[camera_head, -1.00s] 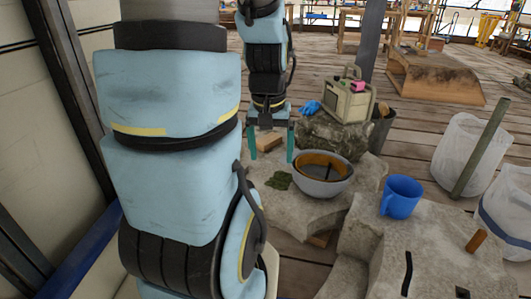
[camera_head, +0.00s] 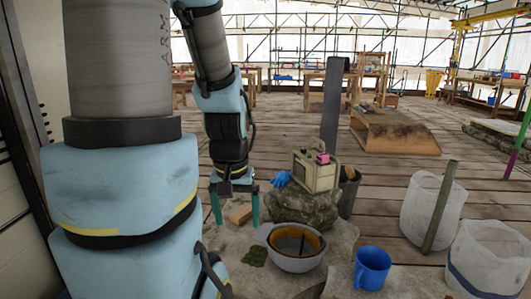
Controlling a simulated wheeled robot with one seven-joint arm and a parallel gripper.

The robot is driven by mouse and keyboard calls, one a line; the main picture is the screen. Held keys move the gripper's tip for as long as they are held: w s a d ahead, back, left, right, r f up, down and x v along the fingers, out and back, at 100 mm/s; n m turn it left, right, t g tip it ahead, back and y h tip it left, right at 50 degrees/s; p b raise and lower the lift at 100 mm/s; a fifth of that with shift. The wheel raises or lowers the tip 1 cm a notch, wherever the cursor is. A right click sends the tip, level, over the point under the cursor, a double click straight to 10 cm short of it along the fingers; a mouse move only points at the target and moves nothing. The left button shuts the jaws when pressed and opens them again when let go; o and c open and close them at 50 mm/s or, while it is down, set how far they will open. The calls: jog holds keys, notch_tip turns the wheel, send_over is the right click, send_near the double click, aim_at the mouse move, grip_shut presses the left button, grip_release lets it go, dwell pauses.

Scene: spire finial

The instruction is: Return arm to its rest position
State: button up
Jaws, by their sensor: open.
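My arm fills the left side of the view, blue and grey. My gripper (camera_head: 235,208) hangs pointing down at the lower middle left, its two green fingers apart with nothing between them that I can see held. A wooden block (camera_head: 240,214) shows behind and between the fingers, on the pale stone. I cannot tell how high the fingertips are above the stone. To the right of the gripper stands a grey bowl (camera_head: 293,265) with a brown inner vessel (camera_head: 296,241) in it.
A blue mug (camera_head: 372,268) stands on pale stone at lower right. White bags (camera_head: 425,212) and a leaning post (camera_head: 440,205) stand at right. Plank floor beyond is largely open.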

notch_tip(320, 180, up, 16)
jog(key=p, duration=1.4)
jog(key=shift+r, duration=0.2)
jog(key=shift+o, duration=0.7)
jog(key=shift+r+p, duration=0.35)
jog(key=shift+f, duration=0.1)
